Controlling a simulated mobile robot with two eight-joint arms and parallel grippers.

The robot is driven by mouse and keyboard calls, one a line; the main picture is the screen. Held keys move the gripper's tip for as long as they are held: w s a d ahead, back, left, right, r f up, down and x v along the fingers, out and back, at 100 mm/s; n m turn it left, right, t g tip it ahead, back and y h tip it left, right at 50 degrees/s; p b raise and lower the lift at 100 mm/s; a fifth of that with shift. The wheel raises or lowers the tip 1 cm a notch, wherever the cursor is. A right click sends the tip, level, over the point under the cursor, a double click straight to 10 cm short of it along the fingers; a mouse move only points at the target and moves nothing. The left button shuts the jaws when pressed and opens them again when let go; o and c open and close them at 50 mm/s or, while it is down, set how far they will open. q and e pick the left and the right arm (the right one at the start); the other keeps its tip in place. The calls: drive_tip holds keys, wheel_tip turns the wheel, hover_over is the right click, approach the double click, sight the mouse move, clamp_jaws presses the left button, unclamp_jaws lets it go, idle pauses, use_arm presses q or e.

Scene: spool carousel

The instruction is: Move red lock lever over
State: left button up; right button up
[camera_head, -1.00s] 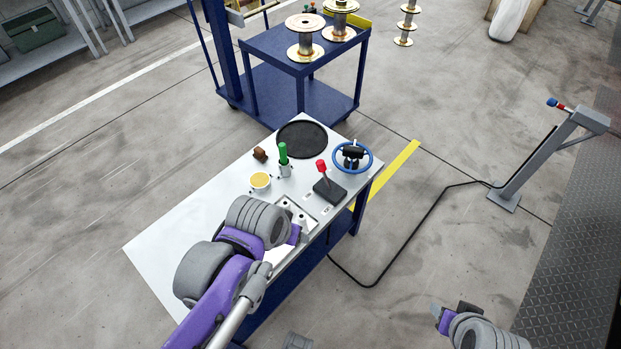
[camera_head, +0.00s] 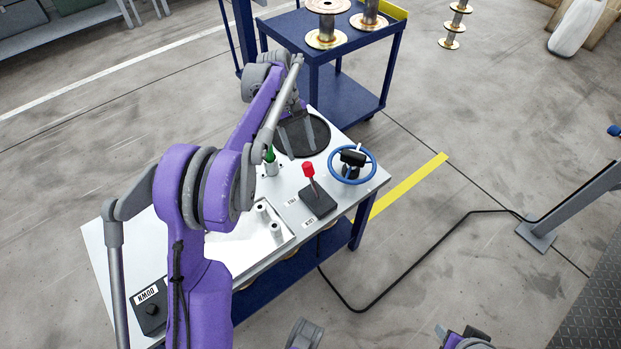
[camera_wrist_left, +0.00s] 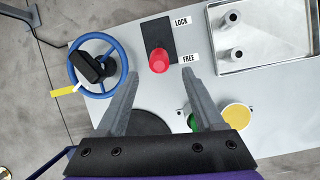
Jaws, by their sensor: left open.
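The lock lever has a red knob (camera_head: 308,169) on a short stem above a dark base plate (camera_head: 320,203). In the left wrist view, the knob (camera_wrist_left: 159,60) is at the FREE label's (camera_wrist_left: 188,58) end of the plate, away from the LOCK label (camera_wrist_left: 181,21). My left gripper (camera_head: 302,138) hangs over the far part of the panel, pointing down, above the black disc. In its wrist view the open fingers (camera_wrist_left: 160,76) show either side of the knob's line, with the knob just past the tips. Part of my right arm (camera_head: 465,338) shows at the bottom edge; its jaws are unclear.
A blue handwheel (camera_head: 352,165) stands close beside the lever. A green handle (camera_head: 271,161) stands on the other side, partly behind my arm. A metal tray with pegs (camera_head: 245,256) lies nearer. A blue cart (camera_head: 345,95) with spools is behind the panel.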

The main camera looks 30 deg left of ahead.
sight(311, 176)
use_arm(q)
drive_tip(key=b+x, duration=0.1)
drive_tip(key=x, duration=0.9)
drive_tip(key=shift+d+f+b, duration=0.15)
drive_tip(key=shift+f+b, duration=0.05)
drive_tip(key=shift+b, duration=0.15)
clamp_jaws()
idle(0.9)
